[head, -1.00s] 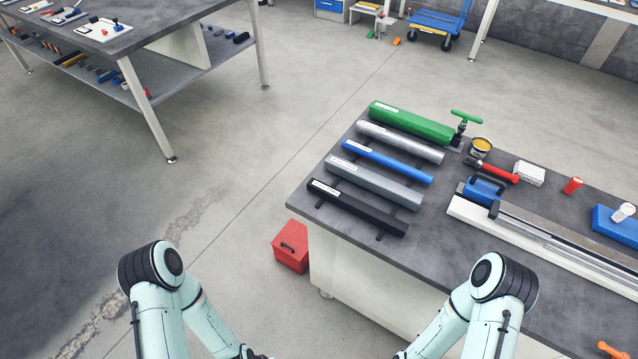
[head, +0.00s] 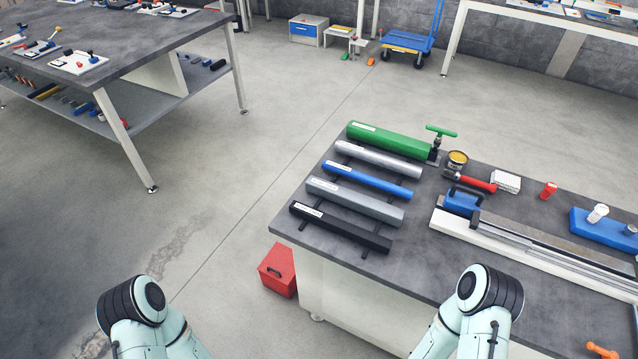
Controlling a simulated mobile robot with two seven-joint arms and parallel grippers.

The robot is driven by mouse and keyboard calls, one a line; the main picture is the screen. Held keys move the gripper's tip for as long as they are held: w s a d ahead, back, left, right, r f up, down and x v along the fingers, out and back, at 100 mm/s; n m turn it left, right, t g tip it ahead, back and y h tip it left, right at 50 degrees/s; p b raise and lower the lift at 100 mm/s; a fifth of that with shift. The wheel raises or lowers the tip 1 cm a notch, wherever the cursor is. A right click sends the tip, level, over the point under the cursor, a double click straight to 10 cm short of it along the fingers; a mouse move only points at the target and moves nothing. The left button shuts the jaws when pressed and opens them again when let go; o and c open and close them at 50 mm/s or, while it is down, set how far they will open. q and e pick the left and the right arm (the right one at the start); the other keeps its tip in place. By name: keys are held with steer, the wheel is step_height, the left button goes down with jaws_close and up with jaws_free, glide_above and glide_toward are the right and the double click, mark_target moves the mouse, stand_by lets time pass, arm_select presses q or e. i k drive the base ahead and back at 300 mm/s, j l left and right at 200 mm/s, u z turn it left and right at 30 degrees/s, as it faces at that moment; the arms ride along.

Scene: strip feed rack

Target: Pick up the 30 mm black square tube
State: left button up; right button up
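The black square tube (head: 341,228) lies on the rack at the near edge of the workbench, with a white label at its left end. Behind it in the same rack lie a grey tube (head: 355,201), a blue tube (head: 367,180), a silver tube (head: 379,160) and a thick green tube (head: 390,141). Both my arms show only as upper links at the bottom of the head view. Neither gripper is in view. The label text is too small to read.
The workbench (head: 420,272) also carries a green-handled clamp (head: 438,139), a yellow tin (head: 457,160), a red-handled tool (head: 478,183) and a long rail fixture (head: 530,255). A red box (head: 277,272) stands on the floor left of the bench. The floor to the left is open.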

mark_target(363, 237)
steer(key=j+z, duration=0.15)
steer(key=z, duration=0.15)
steer(key=i+j+z, duration=0.15)
steer(key=z, duration=0.15)
steer(key=i+j+z, duration=0.2)
steer(key=j, duration=0.3)
steer(key=j+z, duration=0.25)
steer(key=j, duration=0.25)
steer(key=i+j, duration=0.1)
steer(key=j, duration=0.65)
steer(key=i+j+z, duration=0.1)
steer(key=j, duration=0.65)
steer(key=l, duration=0.15)
